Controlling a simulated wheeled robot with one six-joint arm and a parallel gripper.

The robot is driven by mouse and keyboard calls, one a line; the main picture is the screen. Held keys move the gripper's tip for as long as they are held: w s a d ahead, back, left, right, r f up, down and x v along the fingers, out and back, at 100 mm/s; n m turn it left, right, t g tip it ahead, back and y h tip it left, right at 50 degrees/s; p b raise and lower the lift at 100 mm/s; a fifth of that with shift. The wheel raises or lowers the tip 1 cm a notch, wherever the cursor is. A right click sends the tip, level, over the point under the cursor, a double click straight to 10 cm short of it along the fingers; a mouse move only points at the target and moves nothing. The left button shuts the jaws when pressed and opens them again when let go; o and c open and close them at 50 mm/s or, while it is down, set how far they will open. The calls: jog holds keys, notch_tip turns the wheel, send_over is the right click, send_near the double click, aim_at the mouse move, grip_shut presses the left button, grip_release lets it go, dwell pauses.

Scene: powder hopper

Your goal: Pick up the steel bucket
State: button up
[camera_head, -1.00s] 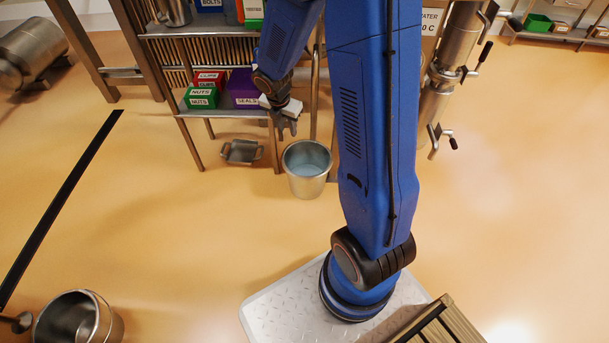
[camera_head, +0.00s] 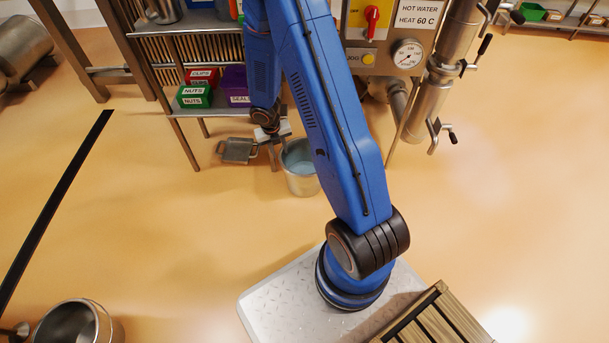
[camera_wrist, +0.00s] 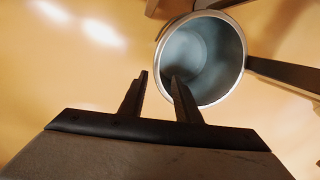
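The steel bucket (camera_head: 304,184) stands upright on the floor in front of the shelf, its inside looking pale blue; part of it is hidden behind my arm in the head view. In the wrist view I look down into its round mouth (camera_wrist: 215,55). My gripper (camera_head: 276,152) is above the floor at the bucket's left rim, fingers pointing down. In the wrist view the gripper (camera_wrist: 159,76) is open and empty. One finger overlaps the near rim in the picture and the other is outside it; I cannot tell whether they touch the bucket.
A small metal scoop-like vessel (camera_head: 237,150) lies left of the bucket. The shelf (camera_head: 190,105) with labelled boxes stands behind, a hot-water pipe (camera_head: 430,105) to the right. Another steel vessel (camera_head: 112,328) is at lower left. The floor between is clear.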

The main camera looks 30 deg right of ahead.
jog(key=shift+w+d+f, duration=0.1)
jog(key=shift+d+f, duration=0.15)
jog(key=shift+f, duration=1.25)
jog(key=shift+w+d+f, duration=0.1)
jog(key=shift+d+f, duration=0.1)
jog(key=shift+f, duration=1.25)
jog(key=shift+w+d+f, duration=0.1)
jog(key=shift+d+f, duration=0.15)
jog(key=shift+f, duration=1.25)
jog(key=f, duration=0.2)
jog(key=w+f, duration=0.1)
jog(key=shift+d+f, duration=0.1)
jog(key=shift+d, duration=0.2)
jog(key=shift+d+f, duration=0.15)
jog(key=shift+f, duration=0.75)
grip_shut()
jog(key=shift+w, duration=0.1)
